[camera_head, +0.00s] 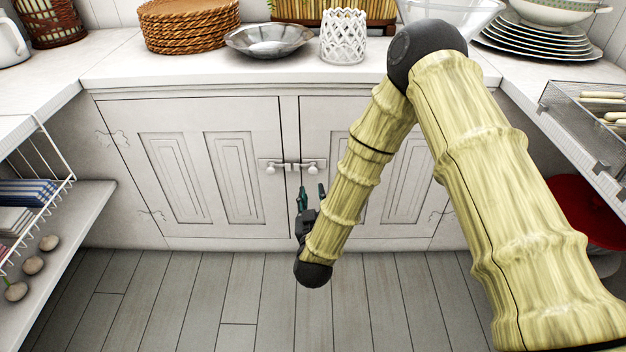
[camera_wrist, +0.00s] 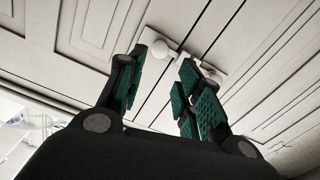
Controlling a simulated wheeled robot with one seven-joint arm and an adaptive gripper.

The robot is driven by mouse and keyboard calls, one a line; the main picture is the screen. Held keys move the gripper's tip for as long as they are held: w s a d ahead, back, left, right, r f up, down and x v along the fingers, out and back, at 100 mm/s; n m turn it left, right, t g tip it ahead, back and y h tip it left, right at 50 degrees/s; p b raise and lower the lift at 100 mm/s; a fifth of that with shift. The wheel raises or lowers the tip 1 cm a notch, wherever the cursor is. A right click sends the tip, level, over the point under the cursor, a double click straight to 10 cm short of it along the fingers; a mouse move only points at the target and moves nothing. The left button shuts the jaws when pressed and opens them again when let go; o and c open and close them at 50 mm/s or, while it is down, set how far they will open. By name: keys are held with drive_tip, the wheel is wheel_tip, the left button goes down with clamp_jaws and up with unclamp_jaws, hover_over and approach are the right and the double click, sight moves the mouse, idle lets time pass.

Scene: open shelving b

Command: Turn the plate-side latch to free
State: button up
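A pale double-door cupboard has a small latch plate across its centre seam. The left latch knob (camera_head: 270,168) and the right latch knob (camera_head: 312,168) hang on it; the right one is on the side of the stacked plates (camera_head: 530,38). My gripper (camera_head: 311,194) is open and empty, its fingertips just below the right knob in the head view. In the wrist view my gripper (camera_wrist: 164,62) has its fingers apart; one knob (camera_wrist: 165,48) shows between them, and the other (camera_wrist: 208,71) is partly hidden behind the right finger. I see no contact, and the depth gap is unclear.
The counter (camera_head: 200,70) above carries woven mats (camera_head: 188,25), a metal bowl (camera_head: 268,40) and a white lattice holder (camera_head: 343,38). Side shelves stand left and right, with a wire rack (camera_head: 45,165) at left. The wooden floor (camera_head: 190,300) is clear.

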sight(313, 172)
drive_tip(key=w+b, duration=0.3)
drive_tip(key=w, duration=0.8)
drive_tip(key=shift+s, duration=0.1)
drive_tip(key=shift+c, duration=0.2)
drive_tip(key=c, duration=0.7)
